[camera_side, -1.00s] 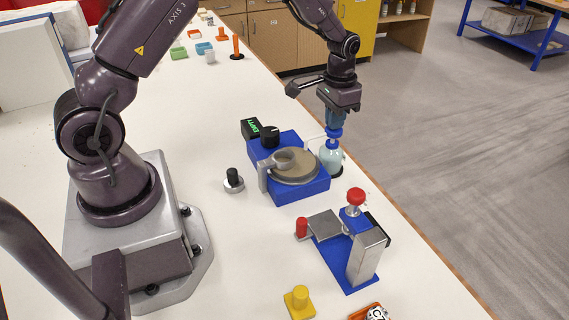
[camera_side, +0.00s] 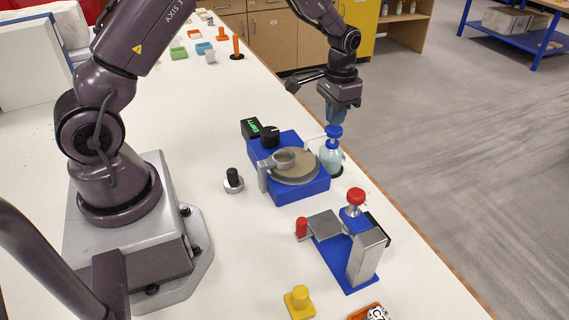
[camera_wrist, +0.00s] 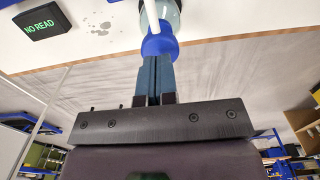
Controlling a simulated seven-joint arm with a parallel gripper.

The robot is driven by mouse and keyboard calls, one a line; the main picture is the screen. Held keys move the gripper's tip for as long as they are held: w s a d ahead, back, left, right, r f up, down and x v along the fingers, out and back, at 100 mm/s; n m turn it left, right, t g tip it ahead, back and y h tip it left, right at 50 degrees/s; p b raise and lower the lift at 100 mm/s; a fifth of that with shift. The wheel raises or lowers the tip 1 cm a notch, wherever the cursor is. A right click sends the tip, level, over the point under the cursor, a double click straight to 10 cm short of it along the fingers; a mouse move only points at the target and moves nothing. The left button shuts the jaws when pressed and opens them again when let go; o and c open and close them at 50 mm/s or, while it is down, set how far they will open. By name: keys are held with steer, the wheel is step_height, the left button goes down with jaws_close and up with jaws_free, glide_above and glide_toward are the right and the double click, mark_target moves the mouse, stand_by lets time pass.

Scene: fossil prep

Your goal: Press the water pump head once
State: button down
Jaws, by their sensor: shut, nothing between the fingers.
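The water pump bottle (camera_side: 331,160) is pale and translucent and stands upright near the table's right edge. Its blue pump head (camera_side: 334,131) is on top, with a thin pale spout pointing left over the round plate. My gripper (camera_side: 335,122) points down with shut, empty fingers directly over the head; the tips look very near it, and I cannot tell whether they touch. In the wrist view the shut blue fingers (camera_wrist: 155,66) line up with the pump head (camera_wrist: 160,41), and part of the bottle (camera_wrist: 171,14) shows beyond.
A blue-based fixture with a red knob (camera_side: 355,196) stands nearer the camera. A black-knobbed piece (camera_side: 233,180) sits left.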

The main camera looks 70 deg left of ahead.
mark_target(333, 129)
steer(key=shift+r, duration=2.35)
steer(key=shift+s+f, duration=0.15)
steer(key=s+d+r+t, duration=0.2)
steer(key=s+d+r, duration=0.2)
steer(key=s+r, duration=0.4)
steer(key=s+d+r+t, duration=0.3)
steer(key=s+r, duration=0.6)
steer(key=s, duration=0.7)
steer(key=shift+s+d+t, duration=0.15)
steer(key=shift+d+t, duration=0.15)
steer(key=shift+d, duration=0.45)
